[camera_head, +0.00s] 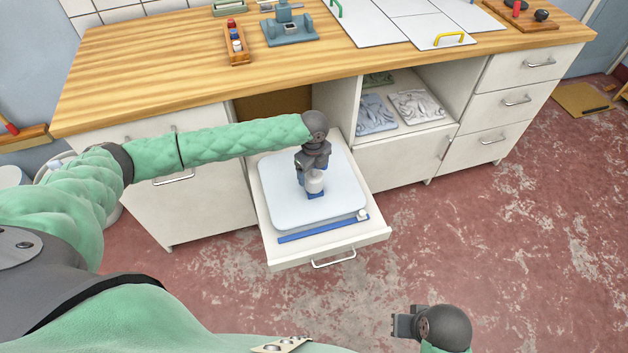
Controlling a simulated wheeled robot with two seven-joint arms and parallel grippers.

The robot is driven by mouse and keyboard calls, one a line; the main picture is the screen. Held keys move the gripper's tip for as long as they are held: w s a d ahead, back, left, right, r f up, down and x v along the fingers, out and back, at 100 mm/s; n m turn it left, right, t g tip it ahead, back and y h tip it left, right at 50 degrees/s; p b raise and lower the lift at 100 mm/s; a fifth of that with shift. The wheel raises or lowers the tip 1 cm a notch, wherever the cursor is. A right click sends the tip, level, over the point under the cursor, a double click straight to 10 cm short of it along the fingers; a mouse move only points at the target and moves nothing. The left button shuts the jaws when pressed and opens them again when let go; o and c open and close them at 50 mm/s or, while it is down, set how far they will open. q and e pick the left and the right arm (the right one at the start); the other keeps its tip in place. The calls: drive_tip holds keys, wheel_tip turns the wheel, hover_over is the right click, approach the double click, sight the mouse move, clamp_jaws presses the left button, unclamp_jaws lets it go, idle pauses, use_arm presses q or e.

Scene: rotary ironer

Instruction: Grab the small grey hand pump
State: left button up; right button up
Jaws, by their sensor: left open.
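A small light-grey rounded piece with blue at its base, which looks like the hand pump (315,183), is on the pale rounded panel (276,205) in the pulled-out drawer. My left gripper (312,173) points down directly over it. The gripper is open, and its wrist and jaws hide the upper part of the piece. I cannot tell whether the jaws touch it. My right gripper (402,322) is low in the view, over the floor and well away from the drawer. Its jaw gap is not clear.
The white drawer (379,234) sticks out under the wooden counter (150,75), with a blue strip (315,229) along its front. An open shelf right of it holds folded patterned cloths (417,106). A small wooden rack (237,58) stands on the counter. The red floor ahead is clear.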

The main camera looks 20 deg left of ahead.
use_arm(q)
drive_tip(key=shift+f, duration=0.45)
drive_tip(key=c, duration=1.6)
